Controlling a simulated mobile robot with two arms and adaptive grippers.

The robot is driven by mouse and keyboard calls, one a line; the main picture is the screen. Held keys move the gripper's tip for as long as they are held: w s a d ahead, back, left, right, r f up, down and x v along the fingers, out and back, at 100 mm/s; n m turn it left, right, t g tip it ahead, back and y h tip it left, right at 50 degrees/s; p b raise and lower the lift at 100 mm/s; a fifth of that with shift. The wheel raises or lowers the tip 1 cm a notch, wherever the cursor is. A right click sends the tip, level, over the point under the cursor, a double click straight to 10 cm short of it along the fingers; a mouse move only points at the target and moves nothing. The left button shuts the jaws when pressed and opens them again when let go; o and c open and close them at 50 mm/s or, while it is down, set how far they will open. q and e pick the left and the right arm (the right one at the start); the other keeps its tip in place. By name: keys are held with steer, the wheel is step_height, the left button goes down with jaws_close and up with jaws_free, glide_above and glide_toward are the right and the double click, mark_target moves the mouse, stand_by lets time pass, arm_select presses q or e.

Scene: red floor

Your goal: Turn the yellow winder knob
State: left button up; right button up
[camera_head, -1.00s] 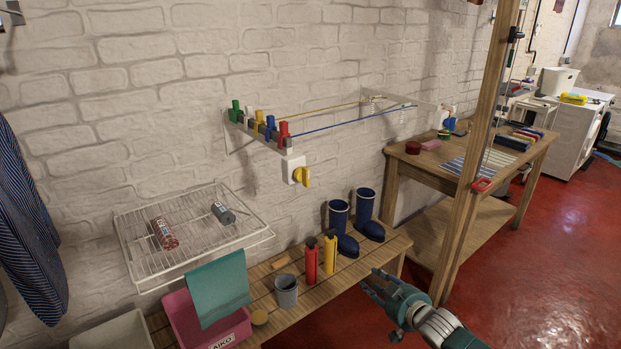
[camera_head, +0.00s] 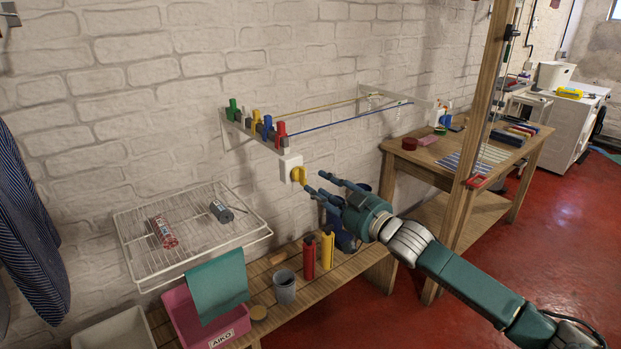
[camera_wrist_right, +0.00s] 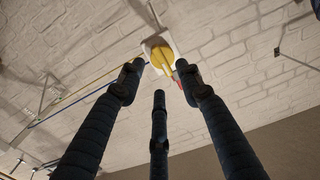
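The yellow winder knob (camera_head: 298,174) sits on a white box (camera_head: 287,166) on the brick wall, below the end of a rack of coloured pegs. My right gripper (camera_head: 317,183) reaches in from the right with its fingers pointing at the knob, a small gap away. The knob also shows in the right wrist view (camera_wrist_right: 163,58), ahead of the spread fingers (camera_wrist_right: 160,80). The right gripper is open and empty. My left gripper is not in view.
A wire rack (camera_head: 190,235) is on the wall at the left. Below, a wooden bench (camera_head: 318,293) holds a red bottle (camera_head: 309,258), a yellow bottle (camera_head: 327,248), a grey cup (camera_head: 285,287) and boots partly hidden by my arm. A wooden post (camera_head: 477,150) stands at the right.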

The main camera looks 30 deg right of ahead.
mark_target(300, 175)
steer(key=w+p, duration=0.1)
steer(key=w, duration=0.4)
steer(key=shift+a, duration=0.2)
jaws_close()
